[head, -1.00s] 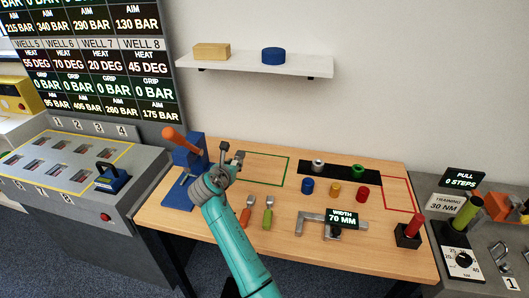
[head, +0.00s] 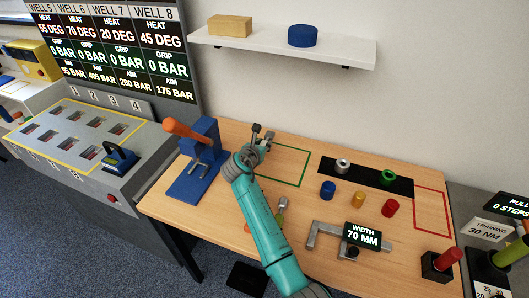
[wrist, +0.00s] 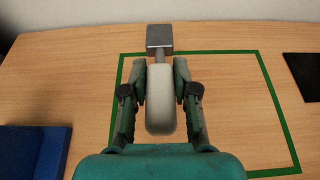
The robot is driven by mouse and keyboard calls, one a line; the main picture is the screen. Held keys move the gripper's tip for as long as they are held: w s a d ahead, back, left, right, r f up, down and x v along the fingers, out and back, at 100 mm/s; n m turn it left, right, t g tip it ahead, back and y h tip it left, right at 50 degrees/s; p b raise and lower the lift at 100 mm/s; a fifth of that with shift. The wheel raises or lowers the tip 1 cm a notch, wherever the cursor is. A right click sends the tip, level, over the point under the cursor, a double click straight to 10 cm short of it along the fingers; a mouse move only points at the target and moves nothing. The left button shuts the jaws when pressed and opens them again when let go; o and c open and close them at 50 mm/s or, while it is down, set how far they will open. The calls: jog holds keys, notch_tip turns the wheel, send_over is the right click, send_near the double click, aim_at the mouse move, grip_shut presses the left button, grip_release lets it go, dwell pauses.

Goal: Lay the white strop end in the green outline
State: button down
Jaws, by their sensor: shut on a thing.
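My gripper (wrist: 160,85) is shut on a pale white, rounded piece (wrist: 160,105), one finger on each side. A thin grey shaft runs from this piece to a square grey metal block (wrist: 159,38) ahead of the fingertips. The green outline (wrist: 279,115) is on the wooden table below, and the fingers appear over its left part. The block appears past its back line. In the head view the outline (head: 306,168) lies right of my gripper (head: 262,148), with its left side hidden by my arm. Whether the held piece touches the table cannot be told.
A blue stand with an orange handle (head: 188,132) is close on the left. A black strip (head: 365,176) with rings, coloured cylinders (head: 328,190) and a width gauge (head: 362,238) are to the right. A shelf (head: 345,50) hangs above the back.

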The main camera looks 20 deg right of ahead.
jog(key=shift+f, duration=1.9)
jog(key=c, duration=0.9)
grip_release()
jog(key=shift+f, duration=0.1)
jog(key=v, duration=1.2)
jog(key=shift+s+a, duration=0.1)
jog(key=shift+a, duration=0.1)
